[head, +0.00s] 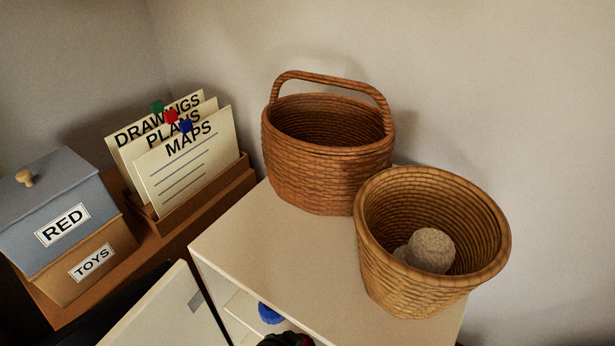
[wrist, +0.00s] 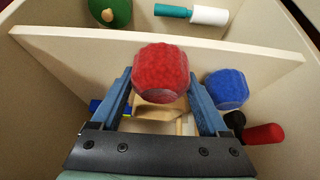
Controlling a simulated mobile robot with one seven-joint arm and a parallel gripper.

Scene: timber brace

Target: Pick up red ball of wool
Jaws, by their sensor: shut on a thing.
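The red ball of wool (wrist: 160,66) shows in the middle of the wrist view. My gripper (wrist: 160,82) has its two blue fingers on either side of the ball and is shut on it. I cannot tell from the wrist view how far the ball is from the surface beneath. In the head view the ball cannot be made out clearly; only a dark shape with some red shows at the bottom edge.
A blue ball (wrist: 227,88) lies right of my gripper, near a red-handled item (wrist: 262,134). A pale board (wrist: 60,45) runs behind the ball; beyond it are a green round thing (wrist: 112,10) and a teal-and-white cylinder (wrist: 190,13). Two baskets (head: 325,165) (head: 385,265) stand on the cabinet.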

